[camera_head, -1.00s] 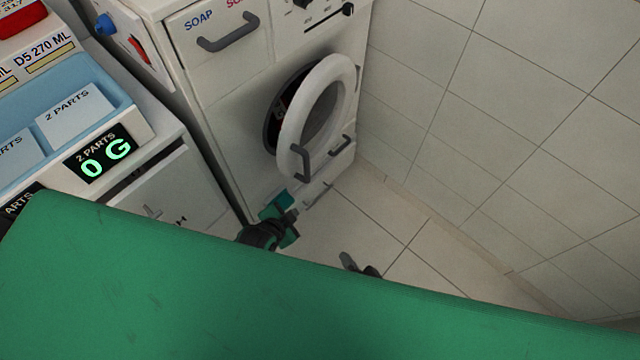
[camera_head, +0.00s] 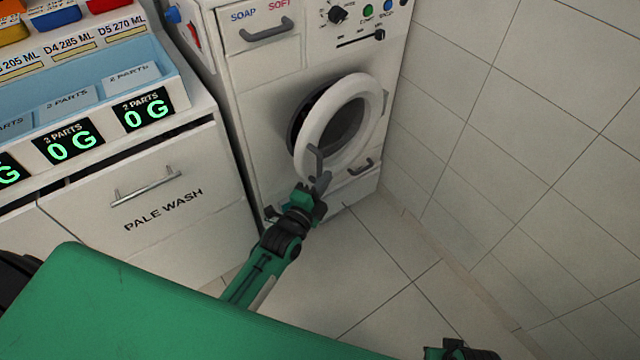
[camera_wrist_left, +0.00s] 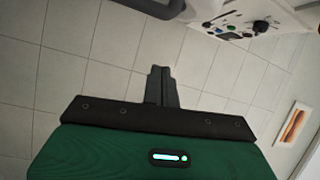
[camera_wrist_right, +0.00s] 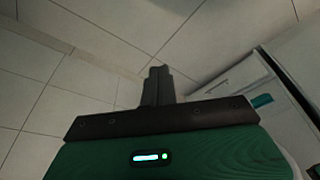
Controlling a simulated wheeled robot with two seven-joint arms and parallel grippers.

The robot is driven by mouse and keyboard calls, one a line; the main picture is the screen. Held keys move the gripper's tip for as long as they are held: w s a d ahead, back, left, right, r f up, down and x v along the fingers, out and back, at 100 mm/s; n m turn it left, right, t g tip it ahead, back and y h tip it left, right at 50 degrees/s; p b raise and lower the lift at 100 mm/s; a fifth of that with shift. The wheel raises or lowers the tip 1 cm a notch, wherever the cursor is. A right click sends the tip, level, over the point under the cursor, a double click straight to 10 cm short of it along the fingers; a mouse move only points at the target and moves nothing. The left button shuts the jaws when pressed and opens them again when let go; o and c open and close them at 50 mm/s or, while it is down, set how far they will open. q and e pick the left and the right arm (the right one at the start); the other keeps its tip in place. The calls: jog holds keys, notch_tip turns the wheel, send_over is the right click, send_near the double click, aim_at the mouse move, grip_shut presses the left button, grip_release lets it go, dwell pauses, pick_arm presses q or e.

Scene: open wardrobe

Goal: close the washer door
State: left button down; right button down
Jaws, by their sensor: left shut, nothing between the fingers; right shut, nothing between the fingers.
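The washer (camera_head: 270,85) stands against the tiled wall in the head view. Its round white door (camera_head: 309,139) stands ajar, with the dark opening showing at its left. The door's grey handle (camera_head: 316,162) is at the ring's lower left. My left gripper (camera_head: 320,183) is shut and empty, its fingertips just below the handle; I cannot tell whether they touch. Its shut fingers (camera_wrist_left: 162,86) show in the left wrist view, with a dark grey bar (camera_wrist_left: 150,6) beyond. My right gripper's fingers (camera_wrist_right: 157,86) are shut and empty; in the head view a dark part of my right arm shows at the bottom edge.
A white cabinet (camera_head: 150,235) marked PALE WASH, with a blue tray (camera_head: 165,62) and scale displays on top, stands left of the washer. The tiled wall (camera_head: 530,130) closes off the right. The floor (camera_head: 370,260) before the washer is clear.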

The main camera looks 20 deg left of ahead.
pick_arm(q)
jog(key=w+a, duration=0.2)
jog(key=w, duration=0.4)
jog(key=shift+w+f, duration=0.2)
jog(key=shift+w, duration=0.1)
pick_arm(e)
jog(key=shift+r, duration=0.7)
pick_arm(q)
jog(key=shift+a, duration=0.2)
